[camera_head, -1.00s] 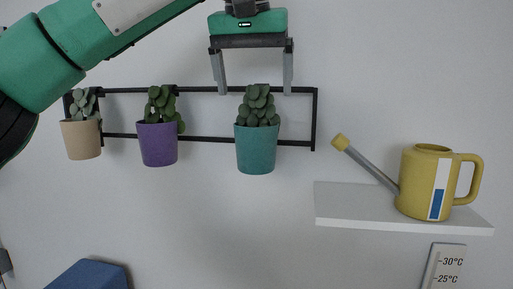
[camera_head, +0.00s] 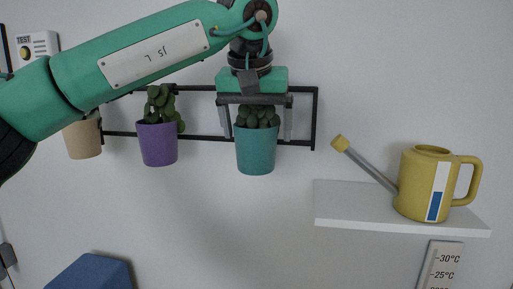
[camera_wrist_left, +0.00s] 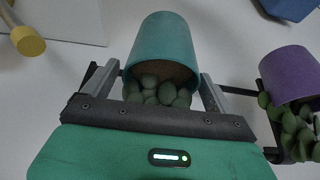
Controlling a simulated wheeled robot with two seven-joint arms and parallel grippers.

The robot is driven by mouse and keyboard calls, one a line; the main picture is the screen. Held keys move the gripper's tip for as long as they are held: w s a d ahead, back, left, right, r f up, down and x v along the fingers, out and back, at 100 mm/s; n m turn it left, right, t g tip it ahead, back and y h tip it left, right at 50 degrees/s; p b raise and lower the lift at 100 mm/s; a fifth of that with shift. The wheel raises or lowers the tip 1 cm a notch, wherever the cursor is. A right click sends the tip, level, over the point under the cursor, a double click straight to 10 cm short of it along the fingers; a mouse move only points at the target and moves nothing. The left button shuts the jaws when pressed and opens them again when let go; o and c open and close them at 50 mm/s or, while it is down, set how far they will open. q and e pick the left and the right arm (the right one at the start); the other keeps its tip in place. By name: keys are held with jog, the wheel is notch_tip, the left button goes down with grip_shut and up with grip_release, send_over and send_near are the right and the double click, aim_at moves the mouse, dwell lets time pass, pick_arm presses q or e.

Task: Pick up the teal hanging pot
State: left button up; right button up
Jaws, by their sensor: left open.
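The teal hanging pot (camera_head: 256,152) holds a green succulent and hangs on a black wall rail in the head view. It also shows in the left wrist view (camera_wrist_left: 162,45), with its plant between the fingers. My left gripper (camera_head: 257,136) points down over the pot, its two fingers apart on either side of the plant and close to the pot's rim. It is open, also in the left wrist view (camera_wrist_left: 158,78). Whether the fingers touch the pot I cannot tell. My right gripper is not in view.
A purple pot (camera_head: 158,145) and a beige pot (camera_head: 83,139) hang to the left on the black rail (camera_head: 315,118). A white shelf (camera_head: 350,208) with a yellow watering can (camera_head: 418,180) is at right. A blue object (camera_head: 92,273) is at lower left.

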pick_arm(q)
jog(key=c, duration=1.3)
jog(key=shift+c, duration=0.2)
jog(key=shift+r, duration=0.2)
